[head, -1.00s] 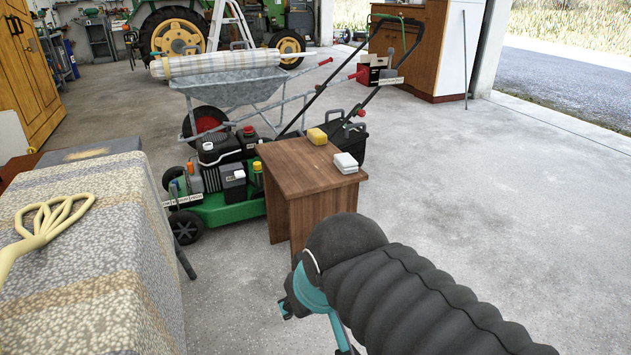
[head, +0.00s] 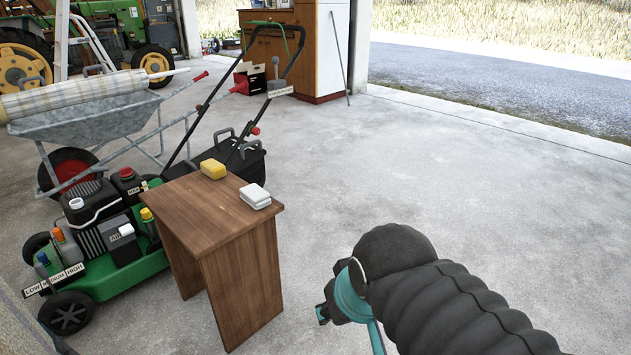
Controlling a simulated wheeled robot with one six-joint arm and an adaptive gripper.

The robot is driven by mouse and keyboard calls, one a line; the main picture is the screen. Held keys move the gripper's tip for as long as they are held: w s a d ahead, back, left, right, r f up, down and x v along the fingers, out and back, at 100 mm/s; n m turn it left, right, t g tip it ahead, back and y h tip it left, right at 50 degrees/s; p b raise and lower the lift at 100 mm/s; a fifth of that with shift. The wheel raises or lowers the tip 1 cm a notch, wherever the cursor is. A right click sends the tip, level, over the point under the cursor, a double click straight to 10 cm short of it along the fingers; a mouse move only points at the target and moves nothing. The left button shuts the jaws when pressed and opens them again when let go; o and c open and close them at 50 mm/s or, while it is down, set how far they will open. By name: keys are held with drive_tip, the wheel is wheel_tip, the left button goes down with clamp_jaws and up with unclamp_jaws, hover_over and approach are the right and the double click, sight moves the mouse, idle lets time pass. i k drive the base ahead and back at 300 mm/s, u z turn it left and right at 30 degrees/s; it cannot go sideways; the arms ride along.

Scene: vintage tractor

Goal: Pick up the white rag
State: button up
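A white folded rag (head: 255,196) lies on the right part of a small brown wooden table (head: 208,227), near its right edge. A yellow sponge-like block (head: 213,169) lies behind it to the left on the same top. My arm, in a black ribbed sleeve, reaches in from the lower right. The teal part at its end (head: 349,298) is right of the table and apart from it. My gripper's fingers are hidden or cut off, so its opening does not show.
A green lawn mower (head: 115,268) stands close at the table's left. A wheelbarrow (head: 90,120) with a rolled cloth is behind it. A wooden cabinet (head: 285,58) stands at the back. The concrete floor (head: 430,170) to the right is clear.

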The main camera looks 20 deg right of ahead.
sight(254, 195)
drive_tip(key=z, duration=0.35)
drive_tip(key=i, duration=1)
drive_tip(key=u, duration=0.15)
